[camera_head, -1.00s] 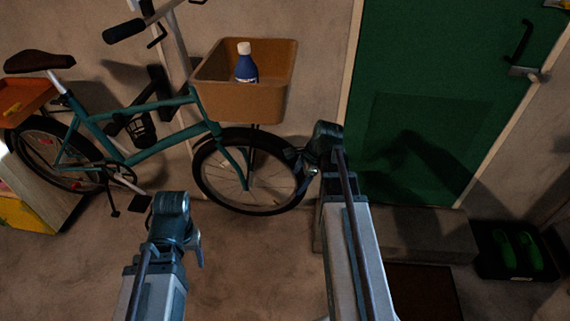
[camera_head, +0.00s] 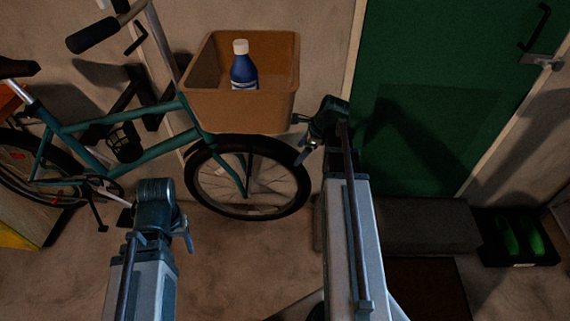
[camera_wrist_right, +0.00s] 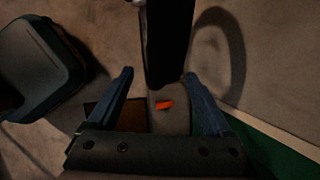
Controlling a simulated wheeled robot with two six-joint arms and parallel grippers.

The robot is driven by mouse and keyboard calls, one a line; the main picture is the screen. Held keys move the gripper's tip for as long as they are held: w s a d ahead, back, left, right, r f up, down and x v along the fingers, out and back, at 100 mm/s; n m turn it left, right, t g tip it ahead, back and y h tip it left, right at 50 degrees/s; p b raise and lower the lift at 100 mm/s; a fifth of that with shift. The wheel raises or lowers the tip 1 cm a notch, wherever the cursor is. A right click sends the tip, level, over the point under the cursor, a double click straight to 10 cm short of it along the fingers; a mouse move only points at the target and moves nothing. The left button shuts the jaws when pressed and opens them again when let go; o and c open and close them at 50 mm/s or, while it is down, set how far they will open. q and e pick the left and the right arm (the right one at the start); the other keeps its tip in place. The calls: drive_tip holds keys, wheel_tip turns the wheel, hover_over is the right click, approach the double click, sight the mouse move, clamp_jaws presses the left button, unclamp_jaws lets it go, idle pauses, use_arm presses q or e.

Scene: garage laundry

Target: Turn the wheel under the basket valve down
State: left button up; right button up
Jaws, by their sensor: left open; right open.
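The bicycle's front wheel (camera_head: 299,196) stands upright under the brown basket (camera_head: 240,110). Its valve is too small or hidden to make out in the head view. My right gripper (camera_head: 303,138) is open beside the upper right of the tyre.
A blue bottle (camera_head: 243,70) stands in the basket. A green door (camera_head: 440,90) and grey step (camera_head: 410,225) are right of the wheel. Green shoes (camera_head: 520,235) lie farther right. A small orange piece (camera_wrist_right: 164,104) shows between the fingers in the wrist view.

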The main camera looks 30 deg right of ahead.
sight(288, 167)
drive_tip(key=b+x, duration=1.1)
drive_tip(key=x, duration=0.1)
drive_tip(key=shift+s, duration=0.1)
clamp_jaws()
idle(0.4)
